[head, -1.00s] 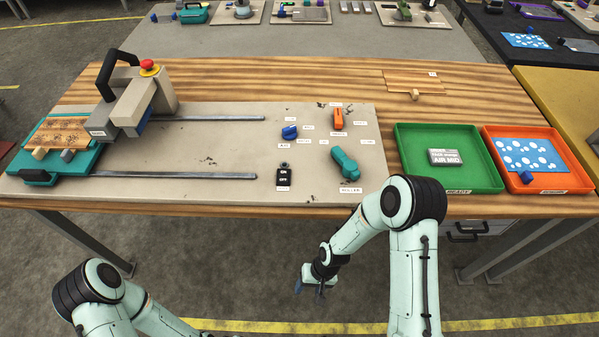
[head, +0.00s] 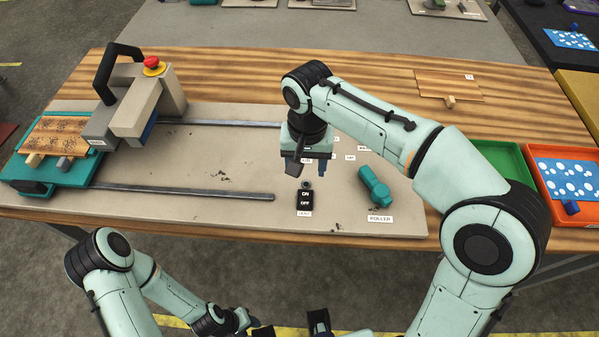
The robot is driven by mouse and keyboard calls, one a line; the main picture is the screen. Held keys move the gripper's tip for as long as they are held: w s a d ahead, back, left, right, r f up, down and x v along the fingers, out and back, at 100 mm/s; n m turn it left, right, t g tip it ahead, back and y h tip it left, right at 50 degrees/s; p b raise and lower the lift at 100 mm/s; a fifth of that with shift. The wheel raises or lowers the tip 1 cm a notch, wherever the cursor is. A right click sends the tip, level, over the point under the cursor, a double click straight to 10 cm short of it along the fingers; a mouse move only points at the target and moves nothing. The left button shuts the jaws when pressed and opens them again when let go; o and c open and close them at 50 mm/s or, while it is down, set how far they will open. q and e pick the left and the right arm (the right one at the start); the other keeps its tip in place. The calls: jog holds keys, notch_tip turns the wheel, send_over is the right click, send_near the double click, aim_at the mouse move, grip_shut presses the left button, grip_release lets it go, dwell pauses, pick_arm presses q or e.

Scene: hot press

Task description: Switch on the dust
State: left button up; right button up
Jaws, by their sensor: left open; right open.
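A black ON/OFF switch (head: 305,200) is on the beige panel (head: 240,205), with a small round part above it and a small label below that I cannot read for sure. My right gripper (head: 306,166) is open and empty, pointing down just behind the switch and apart from it. The teal roller handle (head: 374,187) is to the right of the switch. The blue knob and orange lever are hidden behind my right arm and gripper. My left gripper (head: 290,326) is open and low at the bottom edge, in front of the table.
The press head (head: 140,100) with its black handle and red button stands at the left, beside a teal base (head: 25,172). Two metal rails (head: 190,191) run across the panel.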

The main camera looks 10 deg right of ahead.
jog(key=b, duration=0.2)
send_near(305, 201)
notch_tip(305, 201, down, 6)
jog(key=shift+f, duration=0.1)
pick_arm(q)
jog(key=shift+s+f, duration=0.7)
jog(key=shift+f, duration=0.35)
pick_arm(e)
jog(key=shift+f, duration=0.7)
